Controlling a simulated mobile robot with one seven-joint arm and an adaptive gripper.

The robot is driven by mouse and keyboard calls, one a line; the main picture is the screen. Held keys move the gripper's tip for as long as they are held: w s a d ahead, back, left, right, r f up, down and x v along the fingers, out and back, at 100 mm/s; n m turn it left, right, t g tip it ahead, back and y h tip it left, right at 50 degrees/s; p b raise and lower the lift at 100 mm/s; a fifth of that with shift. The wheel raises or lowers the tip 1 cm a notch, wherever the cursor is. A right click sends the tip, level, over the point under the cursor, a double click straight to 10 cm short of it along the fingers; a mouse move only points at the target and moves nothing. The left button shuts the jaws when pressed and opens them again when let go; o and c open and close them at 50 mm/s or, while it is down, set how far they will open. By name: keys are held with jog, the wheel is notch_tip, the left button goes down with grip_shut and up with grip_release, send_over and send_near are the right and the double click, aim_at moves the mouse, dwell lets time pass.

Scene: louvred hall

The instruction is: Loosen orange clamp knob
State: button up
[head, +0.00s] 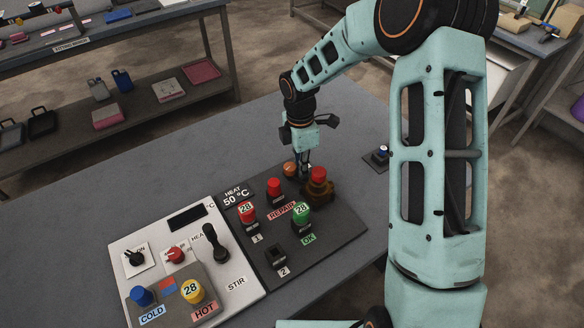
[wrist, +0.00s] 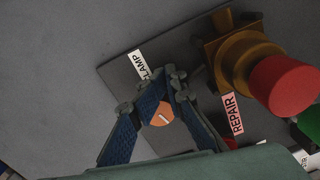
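The orange clamp knob (head: 290,168) sits at the far-left part of the dark panel. In the wrist view the knob (wrist: 161,114) shows a white line on its face and appears between my fingers, partly covered by them. Whether the fingers touch the knob is hidden.
A red-topped brass knob (head: 318,178) stands close on the right of my gripper. Red buttons (head: 274,186) and a green button (head: 302,212) are nearby on the dark panel (head: 335,235). A pale control panel (head: 235,285) adjoins it. The grey table is clear to the left.

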aim_at(289, 165)
jog(key=shift+y, duration=0.3)
jog(key=a+r, duration=0.1)
jog(key=a+r+p, duration=0.1)
jog(key=a, duration=0.1)
jog(key=shift+w+a, duration=0.2)
jog(key=shift+a, duration=0.05)
jog(key=r+p, duration=0.1)
jog(key=r, duration=0.1)
jog(key=r+p, duration=0.3)
jog(key=r, duration=0.1)
jog(key=shift+s+a, duration=0.4)
jog(key=shift+w+d+f, duration=0.15)
jog(key=shift+d+f, duration=0.1)
jog(key=shift+d, duration=0.2)
notch_tip(289, 165, up, 12)
